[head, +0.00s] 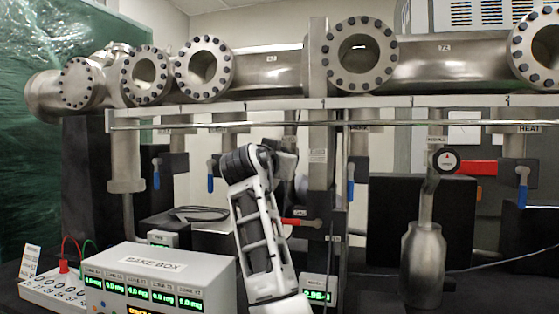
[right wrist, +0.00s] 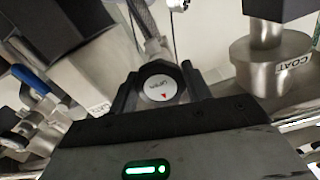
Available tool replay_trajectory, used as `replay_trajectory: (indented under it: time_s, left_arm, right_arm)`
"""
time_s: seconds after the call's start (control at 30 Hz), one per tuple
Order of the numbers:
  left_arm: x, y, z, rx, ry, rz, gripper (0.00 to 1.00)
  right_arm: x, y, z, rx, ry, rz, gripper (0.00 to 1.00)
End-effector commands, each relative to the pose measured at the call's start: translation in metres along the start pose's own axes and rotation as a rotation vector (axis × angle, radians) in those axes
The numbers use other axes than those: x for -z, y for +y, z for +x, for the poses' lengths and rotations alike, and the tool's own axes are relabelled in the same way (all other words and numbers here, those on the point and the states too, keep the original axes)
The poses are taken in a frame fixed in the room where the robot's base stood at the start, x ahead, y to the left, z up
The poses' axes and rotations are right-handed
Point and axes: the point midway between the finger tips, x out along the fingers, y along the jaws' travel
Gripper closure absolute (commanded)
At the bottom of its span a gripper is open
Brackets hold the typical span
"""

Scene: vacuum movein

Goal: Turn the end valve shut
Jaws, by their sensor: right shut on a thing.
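A round dark knob with a white face (right wrist: 160,86) sits between the fingers of my right gripper (right wrist: 159,92) in the right wrist view. Its face carries small lettering, which looks like "OPEN", and a red arrowhead. The gripper is shut on this knob, one finger on each side. In the head view my right arm rises in the middle, and its fingertips and the held knob are hidden behind the wrist. I cannot tell from the head view which valve this is. My left gripper is not in view.
A second black knob with a white face (head: 446,161) tops a steel vessel (head: 423,262) at the right, beside a red handle (head: 480,168). A bake box (head: 160,280) stands at front left. Flanged pipes (head: 270,70) run above a rail. Blue handles hang below it.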

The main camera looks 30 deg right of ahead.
Motion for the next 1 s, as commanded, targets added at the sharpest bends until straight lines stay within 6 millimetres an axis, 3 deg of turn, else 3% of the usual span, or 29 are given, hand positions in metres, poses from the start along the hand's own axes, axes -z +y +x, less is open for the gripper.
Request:
replay_trajectory:
  time_s: [0.37, 0.4, 0.43, 0.47, 0.77, 1.0]
  left_arm:
    - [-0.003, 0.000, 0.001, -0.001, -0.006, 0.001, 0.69]
    - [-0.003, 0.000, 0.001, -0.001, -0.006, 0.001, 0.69]
    - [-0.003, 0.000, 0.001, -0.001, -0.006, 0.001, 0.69]
    - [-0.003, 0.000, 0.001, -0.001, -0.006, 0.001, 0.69]
    - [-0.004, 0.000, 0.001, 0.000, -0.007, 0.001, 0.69]
    - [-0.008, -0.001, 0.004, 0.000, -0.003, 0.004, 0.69]
  right_arm:
    - [-0.003, 0.000, 0.000, 0.000, -0.007, 0.006, 0.74]
    - [-0.003, 0.000, 0.000, 0.000, -0.007, 0.006, 0.41]
    - [-0.003, 0.000, 0.000, 0.000, -0.007, 0.006, 0.32]
    - [-0.003, 0.000, 0.000, 0.000, -0.006, 0.006, 0.30]
    - [-0.001, 0.000, -0.002, 0.001, -0.002, 0.005, 0.30]
    - [-0.003, -0.001, -0.035, 0.004, -0.002, 0.008, 0.30]
